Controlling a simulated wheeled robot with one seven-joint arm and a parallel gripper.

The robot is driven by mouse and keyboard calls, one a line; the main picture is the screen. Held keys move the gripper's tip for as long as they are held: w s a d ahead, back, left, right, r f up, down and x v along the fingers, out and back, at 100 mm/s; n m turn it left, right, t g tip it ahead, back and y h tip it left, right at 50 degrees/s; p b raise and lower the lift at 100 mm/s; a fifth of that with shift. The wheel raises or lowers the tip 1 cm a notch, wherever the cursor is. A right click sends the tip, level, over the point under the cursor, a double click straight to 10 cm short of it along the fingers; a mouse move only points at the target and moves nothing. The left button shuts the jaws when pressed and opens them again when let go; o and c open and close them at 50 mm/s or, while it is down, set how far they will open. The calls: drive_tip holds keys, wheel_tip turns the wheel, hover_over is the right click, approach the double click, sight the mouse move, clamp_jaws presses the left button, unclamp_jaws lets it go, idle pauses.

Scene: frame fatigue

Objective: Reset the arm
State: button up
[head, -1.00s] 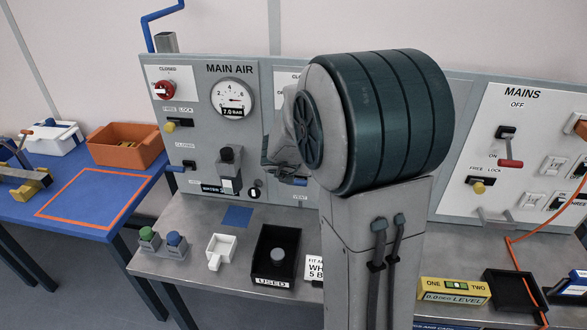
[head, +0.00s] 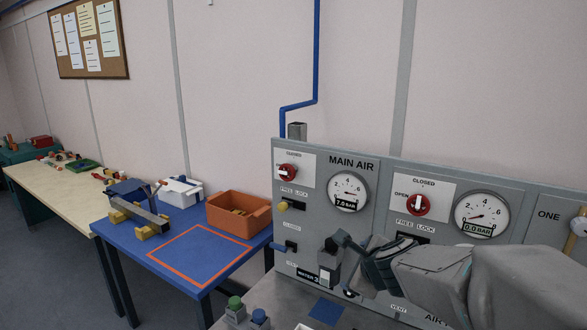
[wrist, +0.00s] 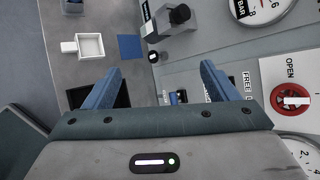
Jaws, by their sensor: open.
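My gripper (wrist: 160,88) is open in the wrist view, its two blue fingers spread wide with nothing between them. In the wrist view it faces the grey panel, with the bench top to the left. In the head view my arm reaches in from the lower right, its gripper end in front of the MAIN AIR panel (head: 310,223). I cannot tell there whether it touches the panel.
A blue table (head: 193,268) with an orange bin (head: 238,214) and a white box (head: 181,192) stands left of the panel. A white tray (wrist: 90,46) and a blue square (wrist: 130,47) show in the wrist view.

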drive_tip(key=s+a+f+n+g+y+b, duration=0.1)
drive_tip(key=s+a+n+g, duration=0.1)
drive_tip(key=s+n, duration=0.45)
drive_tip(key=s+a+f+n+g+y, duration=0.1)
drive_tip(key=s+a+n, duration=0.1)
drive_tip(key=s+n, duration=0.5)
drive_tip(key=s+d+f+n+g+h+b, duration=0.1)
drive_tip(key=s+d+f+n+g+h, duration=0.2)
drive_tip(key=s+n, duration=0.5)
drive_tip(key=shift+s+d+n, duration=0.35)
drive_tip(key=shift+d+n, duration=0.55)
drive_tip(key=shift+n, duration=0.15)
drive_tip(key=shift+f, duration=0.1)
